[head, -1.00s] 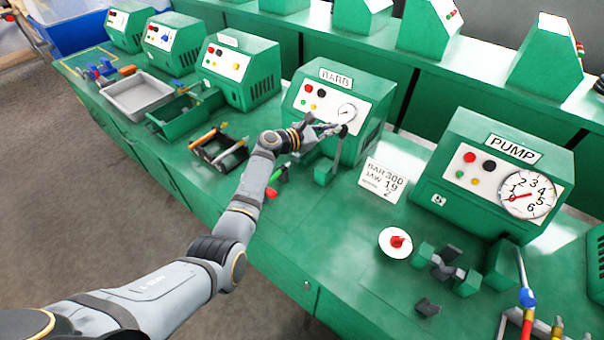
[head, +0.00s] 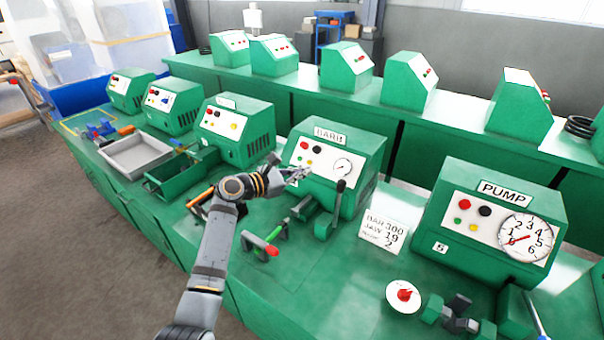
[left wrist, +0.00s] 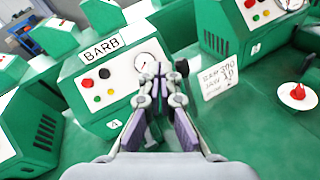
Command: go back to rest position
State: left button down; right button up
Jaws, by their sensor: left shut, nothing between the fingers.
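My left gripper (head: 300,173) is shut and empty in the head view, in front of the left part of the green BARB machine (head: 333,170). It also shows in the left wrist view (left wrist: 158,72), with its fingertips together in front of the BARB machine's panel (left wrist: 110,85). The BARB machine's dark-knobbed lever (head: 340,187) stands upright, to the right of the gripper. My right gripper is in neither view.
The PUMP machine (head: 490,220) stands to the right, with a white sign (head: 383,230) between it and BARB. A tool with a red end (head: 272,249) lies in a holder in front of BARB. A grey tray (head: 135,156) and a green bin (head: 178,177) lie to the left.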

pick_arm(q)
jog(key=s+a+f+m+g+y, duration=0.2)
jog(key=s+a+f+m+y, duration=0.15)
jog(key=s+f+m, duration=0.35)
jog(key=s+a+f+m+g+y, duration=0.15)
jog(key=s+a+f+m, duration=0.25)
jog(key=s+f, duration=0.45)
jog(key=s+a+f+m+g+y, duration=0.2)
jog(key=s+a+m+y, duration=0.35)
jog(key=s, duration=0.65)
jog(key=s+a+f+m+g+y, duration=0.1)
jog(key=s+a+m+y, duration=0.2)
jog(key=s+a+m, duration=0.65)
jog(key=s+f+n+g+b, duration=0.2)
jog(key=s+f+n, duration=0.1)
jog(key=f, duration=2.6)
jog(key=s+f, duration=1.7)
jog(key=s, duration=0.1)
jog(key=shift+s+a+g+h+b, duration=0.35)
jog(key=shift+a+b, duration=0.1)
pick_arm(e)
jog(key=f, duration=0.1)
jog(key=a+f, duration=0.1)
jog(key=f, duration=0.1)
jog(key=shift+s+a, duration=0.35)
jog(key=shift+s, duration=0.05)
